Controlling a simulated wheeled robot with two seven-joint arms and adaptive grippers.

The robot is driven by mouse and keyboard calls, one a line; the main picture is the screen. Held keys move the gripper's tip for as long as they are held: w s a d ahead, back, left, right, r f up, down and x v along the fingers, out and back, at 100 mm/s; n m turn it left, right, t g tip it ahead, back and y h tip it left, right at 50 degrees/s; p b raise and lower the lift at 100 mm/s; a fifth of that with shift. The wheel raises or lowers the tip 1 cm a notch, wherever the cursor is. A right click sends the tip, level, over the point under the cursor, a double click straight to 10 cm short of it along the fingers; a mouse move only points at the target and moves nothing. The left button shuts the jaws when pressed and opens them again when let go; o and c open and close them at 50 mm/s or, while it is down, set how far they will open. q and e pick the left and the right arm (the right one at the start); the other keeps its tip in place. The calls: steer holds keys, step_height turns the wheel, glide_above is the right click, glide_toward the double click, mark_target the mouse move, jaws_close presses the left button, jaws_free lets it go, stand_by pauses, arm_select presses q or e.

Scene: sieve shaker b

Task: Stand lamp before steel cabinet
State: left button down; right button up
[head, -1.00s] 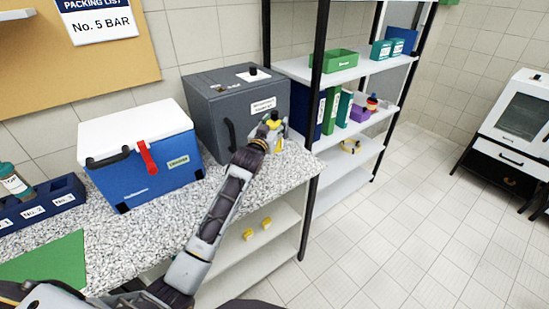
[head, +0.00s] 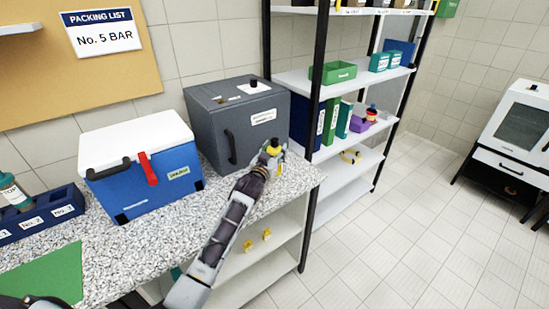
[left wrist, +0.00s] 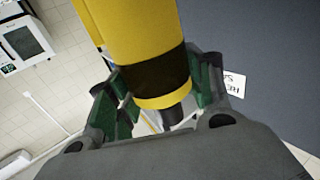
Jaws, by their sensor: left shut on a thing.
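In the left wrist view the green-padded fingers (left wrist: 160,100) are on both sides of the lamp's lower part. The steel cabinet (head: 210,125) is a dark grey box on the speckled counter. The lamp is in front of the cabinet's right front, below its white label. The gripper hides the lamp's base, so I cannot tell whether it touches the counter.
A blue cooler (head: 150,185) with a white lid stands left of the cabinet. The counter (head: 185,225) is bare in front of both. A black-posted shelf rack (head: 314,100) rises just right of the counter's end. A green mat (head: 45,275) lies at front left.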

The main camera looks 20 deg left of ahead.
arm_select(q)
steer(key=shift+f, duration=1.55)
arm_select(e)
steer(key=shift+a, duration=0.65)
arm_select(q)
steer(key=c, duration=0.9)
jaws_free()
steer(key=shift+f, duration=0.1)
steer(key=o, duration=0.3)
arm_select(e)
steer(key=shift+d, duration=0.5)
steer(key=shift+d, duration=0.1)
arm_select(q)
steer(key=shift+r, duration=0.2)
arm_select(e)
steer(key=shift+d, duration=0.1)
